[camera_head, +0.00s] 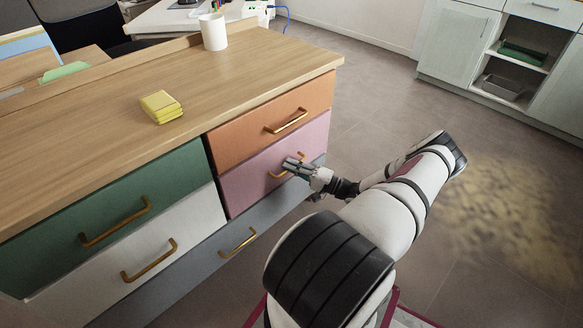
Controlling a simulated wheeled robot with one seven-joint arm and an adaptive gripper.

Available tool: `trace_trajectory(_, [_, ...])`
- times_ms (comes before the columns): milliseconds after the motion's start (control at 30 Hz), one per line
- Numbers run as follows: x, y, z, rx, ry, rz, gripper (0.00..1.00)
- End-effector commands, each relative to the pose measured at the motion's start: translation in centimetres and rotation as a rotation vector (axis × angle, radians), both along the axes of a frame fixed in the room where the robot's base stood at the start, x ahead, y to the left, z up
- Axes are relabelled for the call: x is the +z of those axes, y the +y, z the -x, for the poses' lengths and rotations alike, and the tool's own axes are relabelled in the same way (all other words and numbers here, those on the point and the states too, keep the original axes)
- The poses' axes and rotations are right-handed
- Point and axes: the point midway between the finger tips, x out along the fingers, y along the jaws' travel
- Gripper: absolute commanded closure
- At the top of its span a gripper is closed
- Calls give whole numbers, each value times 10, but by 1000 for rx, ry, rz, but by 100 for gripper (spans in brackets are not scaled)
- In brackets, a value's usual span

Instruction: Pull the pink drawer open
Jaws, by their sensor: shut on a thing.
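The pink drawer (240,187) is in the right column of the wooden cabinet, below the orange drawer (250,138) and above a grey-blue drawer front. Its front looks flush with the cabinet. Its brass handle (278,174) is partly hidden by my gripper (288,163). My gripper reaches the handle from the right and is shut on it. The exact placing of the fingers on the bar is small and hard to make out.
A yellow pad stack (161,107) and a white cup (213,32) stand on the cabinet top (100,110). Green (110,205) and white (130,250) drawers are on the left. Open floor (370,90) lies to the right, before a pale cabinet (455,45).

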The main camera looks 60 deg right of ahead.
Motion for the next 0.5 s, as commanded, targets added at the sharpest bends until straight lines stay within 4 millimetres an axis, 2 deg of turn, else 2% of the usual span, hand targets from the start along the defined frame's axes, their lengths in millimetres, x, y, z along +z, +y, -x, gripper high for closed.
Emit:
trace_trajectory(167, [0, 1, 7, -1, 2, 2, 100])
trace_trajectory(267, [0, 4, 18, -1, 2, 2, 100])
trace_trajectory(500, [1, 15, 68, -4, 3, 0, 100])
